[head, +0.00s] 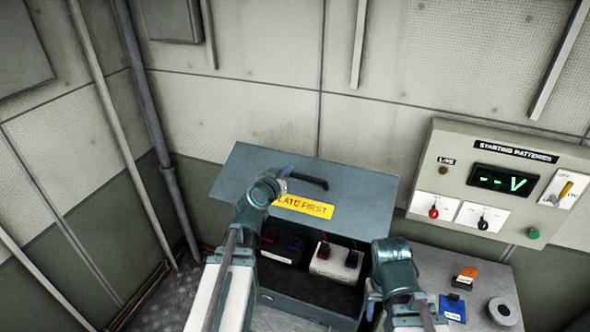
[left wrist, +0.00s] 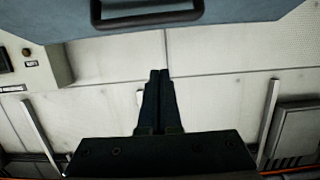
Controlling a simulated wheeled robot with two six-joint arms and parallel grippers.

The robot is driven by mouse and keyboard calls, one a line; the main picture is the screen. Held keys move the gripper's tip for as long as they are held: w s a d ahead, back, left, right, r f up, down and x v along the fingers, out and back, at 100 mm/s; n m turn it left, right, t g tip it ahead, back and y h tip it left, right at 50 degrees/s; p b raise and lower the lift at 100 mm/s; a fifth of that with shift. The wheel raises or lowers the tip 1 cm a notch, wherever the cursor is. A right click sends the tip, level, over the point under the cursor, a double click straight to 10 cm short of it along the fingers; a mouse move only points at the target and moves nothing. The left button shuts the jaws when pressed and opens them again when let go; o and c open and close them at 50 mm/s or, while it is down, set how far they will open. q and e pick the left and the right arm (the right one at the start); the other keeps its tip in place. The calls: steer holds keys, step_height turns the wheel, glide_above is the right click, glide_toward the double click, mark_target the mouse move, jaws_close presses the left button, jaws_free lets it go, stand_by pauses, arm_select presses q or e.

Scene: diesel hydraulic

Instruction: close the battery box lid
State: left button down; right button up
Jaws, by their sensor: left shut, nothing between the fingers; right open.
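The battery box (head: 300,306) stands on the floor against the wall. Its blue-grey lid (head: 355,195) is raised, leaning back above the open box, with a black handle (head: 308,181) and a yellow label. In the left wrist view the lid (left wrist: 235,22) and its handle (left wrist: 147,17) fill the top edge. My left gripper (head: 287,171) is shut and empty, beside the handle's left end in the head view; whether it touches the lid I cannot tell. Its closed fingers (left wrist: 160,78) show in the left wrist view. My right gripper (head: 372,300) is open at the box's right side, partly hidden by its arm.
Inside the box are a dark battery (head: 283,248) and a white battery (head: 335,262). A panel with switches and a display (head: 505,180) is on the wall at right. Below it, a grey surface (head: 437,268) holds connectors and a tape roll (head: 503,311). Pipes run along the left wall.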

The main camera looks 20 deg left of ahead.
mark_target(297, 175)
arm_select(q)
steer(key=b+x, duration=0.1)
steer(key=x, duration=0.2)
steer(key=b+x, duration=0.1)
steer(key=x, duration=0.3)
steer(key=b+x, duration=0.1)
steer(key=x, duration=0.2)
steer(key=shift+w+f, duration=0.25)
steer(key=shift+f, duration=0.2)
steer(key=shift+s+f+b, duration=1.05)
steer(key=shift+f+b, duration=0.1)
steer(key=shift+s+f, duration=0.25)
steer(key=shift+s, duration=0.1)
steer(key=shift+w, duration=0.1)
